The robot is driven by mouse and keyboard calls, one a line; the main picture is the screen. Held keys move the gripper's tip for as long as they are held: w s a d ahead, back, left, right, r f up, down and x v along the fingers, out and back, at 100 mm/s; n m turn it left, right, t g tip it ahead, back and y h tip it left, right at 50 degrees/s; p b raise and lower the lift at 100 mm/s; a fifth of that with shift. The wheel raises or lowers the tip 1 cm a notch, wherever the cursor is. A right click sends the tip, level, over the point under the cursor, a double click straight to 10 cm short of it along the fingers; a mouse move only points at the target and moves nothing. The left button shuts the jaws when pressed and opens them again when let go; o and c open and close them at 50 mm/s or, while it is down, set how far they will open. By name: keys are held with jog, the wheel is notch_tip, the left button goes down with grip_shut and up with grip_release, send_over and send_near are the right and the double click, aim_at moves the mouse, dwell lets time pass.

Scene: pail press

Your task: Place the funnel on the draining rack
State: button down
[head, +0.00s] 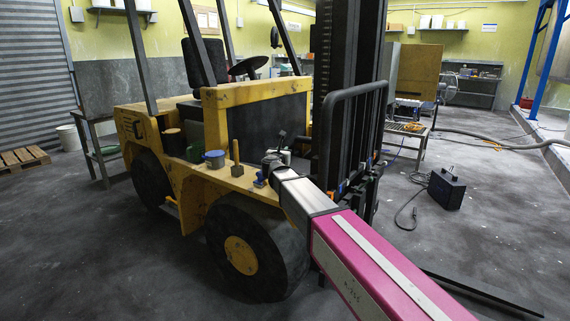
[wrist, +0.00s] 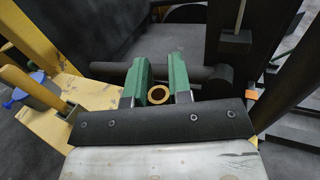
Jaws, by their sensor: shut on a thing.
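My gripper (wrist: 157,72) has two green fingers over the yellow front ledge of a forklift. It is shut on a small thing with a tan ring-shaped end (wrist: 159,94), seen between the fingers. Most of this thing is hidden, and I cannot tell whether it is the funnel. In the head view my gripper (head: 278,157) is small and partly hidden by my own arm. What looks like a flat wire rack (head: 405,127) lies on a low bench behind the forklift mast, at right of centre. I cannot be sure it is the draining rack.
The yellow forklift (head: 232,110) fills the middle, its mast (head: 345,90) right of my gripper. A blue-grey cup (head: 214,158) and a wooden-handled tool (head: 236,157) stand on its ledge. A black box (head: 446,188) with a cable is on the floor. Floor at right is mostly clear.

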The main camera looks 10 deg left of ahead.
jog(key=shift+w+d+f, duration=0.3)
jog(key=shift+d+f, duration=0.25)
jog(key=shift+d, duration=0.1)
jog(key=shift+f, duration=1.85)
jog(key=shift+f, duration=0.1)
jog(key=c, duration=1)
grip_release()
jog(key=shift+c, duration=0.2)
